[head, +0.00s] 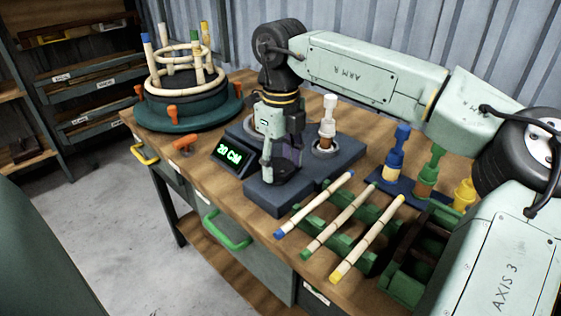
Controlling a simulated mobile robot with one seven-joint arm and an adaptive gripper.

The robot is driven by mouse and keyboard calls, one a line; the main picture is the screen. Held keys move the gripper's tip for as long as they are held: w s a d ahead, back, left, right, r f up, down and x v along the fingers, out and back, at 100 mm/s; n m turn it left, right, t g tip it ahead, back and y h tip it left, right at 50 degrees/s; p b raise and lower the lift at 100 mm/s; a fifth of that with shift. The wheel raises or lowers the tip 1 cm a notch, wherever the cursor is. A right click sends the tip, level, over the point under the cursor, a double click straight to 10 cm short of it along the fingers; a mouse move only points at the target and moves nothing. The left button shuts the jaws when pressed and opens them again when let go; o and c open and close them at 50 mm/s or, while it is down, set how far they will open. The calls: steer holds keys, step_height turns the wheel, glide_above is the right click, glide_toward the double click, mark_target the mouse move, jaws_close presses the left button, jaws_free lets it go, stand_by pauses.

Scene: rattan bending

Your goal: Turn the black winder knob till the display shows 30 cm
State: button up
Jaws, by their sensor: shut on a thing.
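The display (231,156) on the front left of the dark winder base (275,194) shows green characters that look like 20 CM. My gripper (281,160) points down over the winder base, just right of the display. It is shut on the black winder knob, which is mostly hidden between and behind the fingers. How far the knob is turned cannot be seen. A white-topped peg (328,118) stands upright in a round socket on the same base, right of my gripper.
A round bending jig (180,110) with rattan rings and orange clamps stands at the back left. Three rattan sticks (327,222) with coloured ends lie on green racks in front. Blue (397,150), green and yellow pegs stand at right, under my arm. Bare wood shows along the front left edge.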

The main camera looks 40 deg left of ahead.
mark_target(280, 167)
steer(key=o, duration=1.1)
steer(key=shift+o, duration=0.2)
steer(key=shift+r, duration=0.1)
step_height(280, 167, up, 12)
stand_by(0.4)
